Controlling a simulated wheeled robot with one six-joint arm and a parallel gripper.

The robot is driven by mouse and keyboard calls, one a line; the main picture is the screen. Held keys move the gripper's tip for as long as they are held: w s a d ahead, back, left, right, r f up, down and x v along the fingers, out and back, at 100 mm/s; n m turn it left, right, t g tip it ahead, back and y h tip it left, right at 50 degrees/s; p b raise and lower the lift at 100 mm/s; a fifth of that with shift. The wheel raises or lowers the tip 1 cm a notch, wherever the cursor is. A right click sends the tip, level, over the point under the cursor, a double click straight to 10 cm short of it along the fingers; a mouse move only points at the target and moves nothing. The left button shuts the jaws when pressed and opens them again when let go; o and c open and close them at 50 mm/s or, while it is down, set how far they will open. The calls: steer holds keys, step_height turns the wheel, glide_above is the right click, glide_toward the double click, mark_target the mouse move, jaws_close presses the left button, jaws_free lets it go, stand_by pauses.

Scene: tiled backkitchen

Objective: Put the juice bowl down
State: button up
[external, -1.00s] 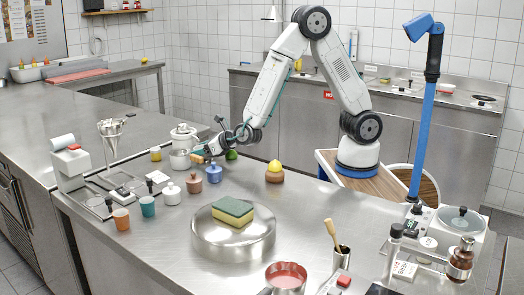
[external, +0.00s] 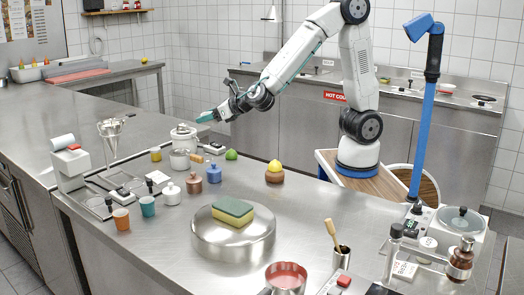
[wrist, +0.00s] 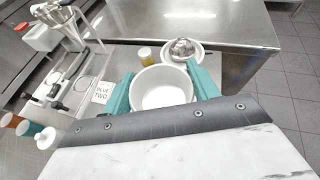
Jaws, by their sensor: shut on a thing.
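The juice bowl (wrist: 162,92) shows in the wrist view as a round white bowl, pale inside. My gripper (wrist: 162,84) is shut on it, with one teal finger on each side of it. In the external view my gripper (external: 207,116) is raised above the far left of the steel counter (external: 150,235), clear of the items below. What is in the bowl is hard to tell.
A brown jar (external: 194,183) and blue jar (external: 214,173) stand nearer. Bare counter lies around the yellow-topped brown item (external: 275,174).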

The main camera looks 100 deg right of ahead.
steer(key=s+a+f, duration=0.2)
steer(key=a+f, duration=0.1)
steer(key=a, duration=0.2)
steer(key=m+g+h, duration=0.3)
steer(key=m+h, duration=0.1)
glide_above(245, 162)
step_height(245, 162, down, 4)
steer(key=f, duration=0.3)
steer(key=shift+d+m+g, duration=0.2)
steer(key=shift+m+g, duration=0.2)
steer(key=shift+f, duration=2.2)
steer(key=o, duration=1.1)
steer(key=shift+f, duration=0.15)
steer(key=shift+c, duration=0.2)
